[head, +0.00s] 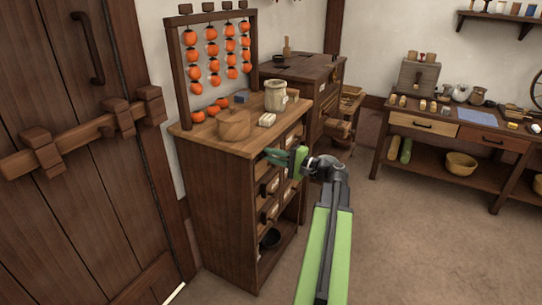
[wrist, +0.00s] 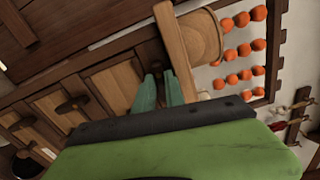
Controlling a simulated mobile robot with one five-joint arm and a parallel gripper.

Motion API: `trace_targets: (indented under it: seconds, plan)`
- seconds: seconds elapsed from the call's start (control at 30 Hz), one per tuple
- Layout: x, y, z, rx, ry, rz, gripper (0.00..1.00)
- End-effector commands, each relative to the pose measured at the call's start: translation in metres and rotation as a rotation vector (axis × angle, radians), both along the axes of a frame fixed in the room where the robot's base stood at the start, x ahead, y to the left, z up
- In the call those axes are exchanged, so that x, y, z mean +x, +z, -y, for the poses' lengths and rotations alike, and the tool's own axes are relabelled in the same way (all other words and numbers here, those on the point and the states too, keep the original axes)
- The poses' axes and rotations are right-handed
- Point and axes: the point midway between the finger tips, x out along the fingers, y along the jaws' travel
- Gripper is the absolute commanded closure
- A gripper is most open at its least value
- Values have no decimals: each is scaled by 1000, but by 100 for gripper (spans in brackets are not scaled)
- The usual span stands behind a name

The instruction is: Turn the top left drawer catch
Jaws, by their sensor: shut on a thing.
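The wooden drawer cabinet (head: 215,190) stands in the middle of the head view, with small drawers that have dark wooden catches. My gripper (head: 270,156) is at the top left drawer, just under the cabinet top, with its green fingers reaching in from the right. In the wrist view my gripper (wrist: 160,78) has its fingers close together, shut on the top left drawer catch. The catch is mostly hidden between the fingertips, so its angle cannot be told. Another drawer catch (wrist: 74,103) shows to the left in the wrist view.
On the cabinet top are a round wooden box (head: 234,126), a pale jar (head: 276,97) and a rack of orange fruit (head: 212,50). A black bowl (head: 270,238) sits in the lower shelf. A workbench (head: 450,130) stands at the right. The floor between is clear.

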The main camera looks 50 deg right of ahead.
Motion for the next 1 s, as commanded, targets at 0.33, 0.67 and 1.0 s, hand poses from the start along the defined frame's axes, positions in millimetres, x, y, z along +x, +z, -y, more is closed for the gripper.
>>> trace_targets:
  seconds: [0.33,0.67,1.0]
  plan:
    - [0,0,0,-25,1,6,100]
    - [0,0,0,-23,1,6,71]
    - [0,1,0,2,-1,4,64]
